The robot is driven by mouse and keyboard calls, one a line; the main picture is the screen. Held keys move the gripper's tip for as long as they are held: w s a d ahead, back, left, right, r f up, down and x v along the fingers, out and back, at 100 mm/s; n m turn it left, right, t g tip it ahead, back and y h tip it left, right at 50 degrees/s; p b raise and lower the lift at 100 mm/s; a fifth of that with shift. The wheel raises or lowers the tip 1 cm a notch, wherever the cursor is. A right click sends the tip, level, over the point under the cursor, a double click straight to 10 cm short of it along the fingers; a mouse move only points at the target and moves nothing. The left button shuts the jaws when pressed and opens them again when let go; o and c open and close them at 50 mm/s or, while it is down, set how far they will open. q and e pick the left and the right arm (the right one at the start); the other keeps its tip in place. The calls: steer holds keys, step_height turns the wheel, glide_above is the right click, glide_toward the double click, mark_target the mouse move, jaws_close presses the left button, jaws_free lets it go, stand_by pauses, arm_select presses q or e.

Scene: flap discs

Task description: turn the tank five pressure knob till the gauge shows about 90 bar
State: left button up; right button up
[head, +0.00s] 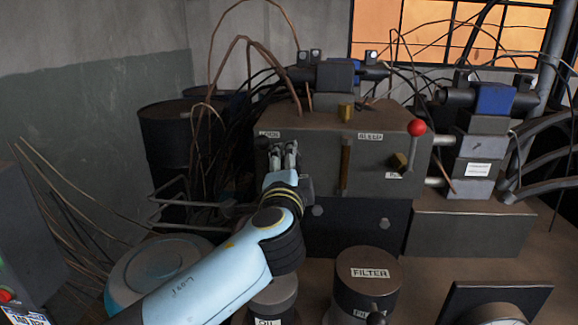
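My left gripper (283,152) is at the left part of the front face of a dark grey valve box (318,142). Its two fingers point at the box, with only a small gap between them. I cannot tell whether they hold anything; a knob there would be hidden behind them. A label reading BLEED (370,136) is near the top edge, and another label at the left is partly covered. I can make out no gauge reading. My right gripper is not in view.
A lever with a red ball (417,128) rises at the box's right corner. A FILTER canister (367,283) stands in front, right of my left arm. Dark drums (170,140) and loose cables are at the left. Blue-topped valve blocks (493,98) stand at the right.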

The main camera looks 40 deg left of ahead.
arm_select(q)
steer(key=shift+o, duration=0.3)
steer(key=shift+s, duration=0.1)
steer(key=v, duration=0.7)
steer(key=shift+s+d, duration=0.1)
steer(key=shift+d, duration=0.05)
